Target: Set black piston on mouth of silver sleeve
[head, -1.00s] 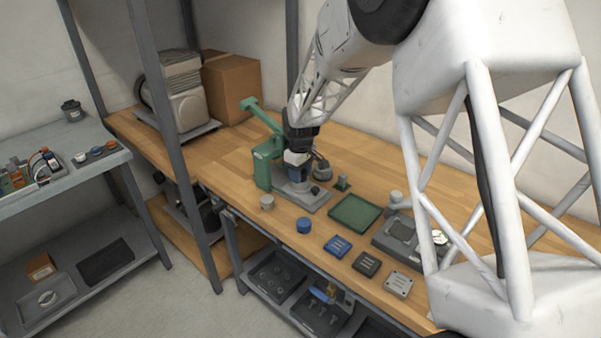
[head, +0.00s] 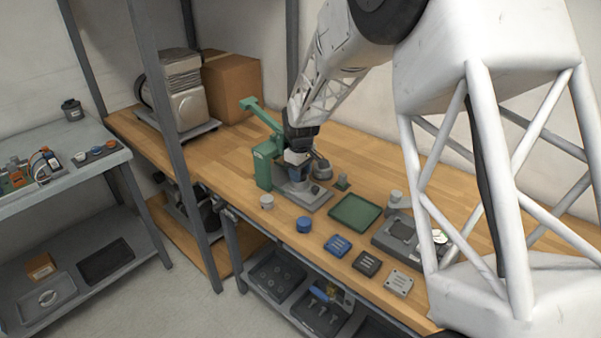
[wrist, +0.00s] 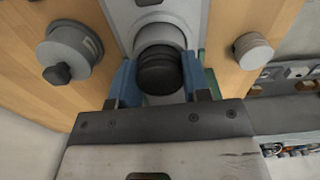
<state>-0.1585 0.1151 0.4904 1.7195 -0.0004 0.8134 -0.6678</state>
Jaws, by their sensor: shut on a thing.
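The black piston (wrist: 159,70) is between the blue fingers of my gripper (wrist: 158,82) in the wrist view, and my gripper is shut on it. The silver sleeve (wrist: 160,34) shows just behind the piston, its rim partly covered by it. The piston overlaps the sleeve mouth in this view; I cannot tell whether they touch. In the head view my gripper (head: 299,176) is low over the grey base plate (head: 312,202) of the green press (head: 264,168). The piston and sleeve are hard to make out there behind the fingers.
A grey cylinder with a dark knob (wrist: 68,52) stands left of the fingers in the wrist view, and a small grey cylinder (wrist: 253,51) right. A blue puck (head: 304,225), a green tray (head: 355,212) and several small blocks lie rightward. The press lever (head: 262,114) rises beside my arm.

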